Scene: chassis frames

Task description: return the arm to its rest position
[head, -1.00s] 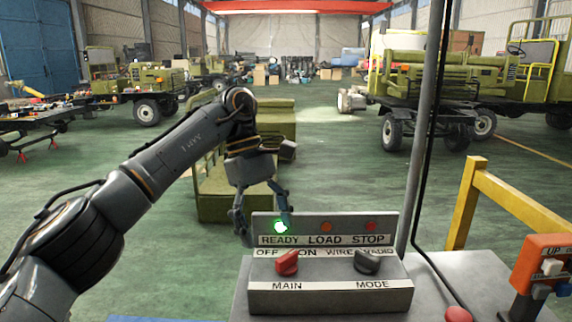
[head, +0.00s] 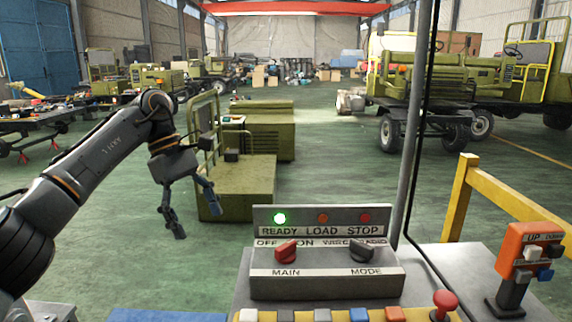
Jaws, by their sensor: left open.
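My left gripper (head: 197,222) hangs open and empty at the end of my left arm, left of the control box (head: 325,285) and apart from it. The arm reaches in from the left, bent at the elbow, with the fingers pointing down. The box has a red MAIN knob (head: 286,251) and a dark MODE knob (head: 362,251). Its green READY lamp (head: 280,218) is lit; the LOAD lamp (head: 323,218) and STOP lamp (head: 365,218) look dim. My right gripper is not in view.
A grey post (head: 415,150), a yellow rail (head: 500,200) and an orange pendant (head: 527,250) stand to the right. Green vehicles stand beyond, on open green floor.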

